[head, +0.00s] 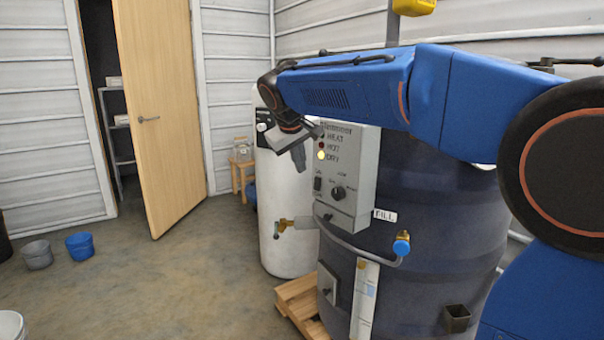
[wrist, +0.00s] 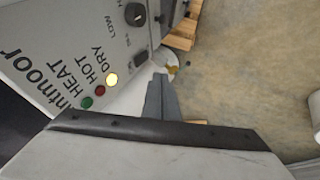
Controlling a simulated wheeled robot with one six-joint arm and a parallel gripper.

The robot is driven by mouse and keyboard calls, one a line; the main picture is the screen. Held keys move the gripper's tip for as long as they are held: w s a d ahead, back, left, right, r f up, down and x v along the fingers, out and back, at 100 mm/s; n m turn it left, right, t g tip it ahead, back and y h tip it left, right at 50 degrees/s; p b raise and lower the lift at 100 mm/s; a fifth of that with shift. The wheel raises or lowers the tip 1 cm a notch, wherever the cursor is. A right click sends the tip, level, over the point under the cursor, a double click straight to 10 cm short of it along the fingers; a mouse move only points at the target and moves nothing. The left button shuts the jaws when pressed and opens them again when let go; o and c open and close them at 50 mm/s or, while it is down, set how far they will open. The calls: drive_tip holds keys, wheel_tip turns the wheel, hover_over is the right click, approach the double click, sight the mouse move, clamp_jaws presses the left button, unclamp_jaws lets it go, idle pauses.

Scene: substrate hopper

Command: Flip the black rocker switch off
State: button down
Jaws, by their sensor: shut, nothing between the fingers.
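The black rocker switch (head: 317,184) sits at the lower left of the grey control box (head: 352,168). In the wrist view the switch (wrist: 140,60) shows near the panel's edge, close to the fingertips. Which way the rocker is tipped is too small to tell. My gripper (head: 299,160) is shut and empty, pointing down in front of the box's left side, above the switch in the head view. Its fingers also show in the wrist view (wrist: 160,82). I cannot tell that they touch anything.
The box carries a black knob (head: 338,193) and a lit yellow lamp (head: 321,155). It is on a large dark tank (head: 430,215) with a pipe and blue-handled valve (head: 401,246). A white tank (head: 282,205) stands behind. Floor at left is open, with buckets (head: 80,245).

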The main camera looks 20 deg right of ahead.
sight(317, 183)
drive_tip(key=shift+v, duration=0.9)
drive_tip(key=shift+s+a+f, duration=0.1)
drive_tip(key=shift+a+f, duration=0.05)
drive_tip(key=shift+f, duration=0.3)
drive_tip(key=shift+w+d+f, duration=1.05)
drive_tip(key=shift+w+f, duration=0.05)
drive_tip(key=shift+f, duration=0.35)
drive_tip(key=shift+w+d+f, duration=1.05)
drive_tip(key=shift+w+f, duration=0.1)
drive_tip(key=shift+f, duration=0.3)
drive_tip(key=shift+w+d+f, duration=1.05)
drive_tip(key=shift+w+f, duration=0.05)
drive_tip(key=shift+f, duration=0.35)
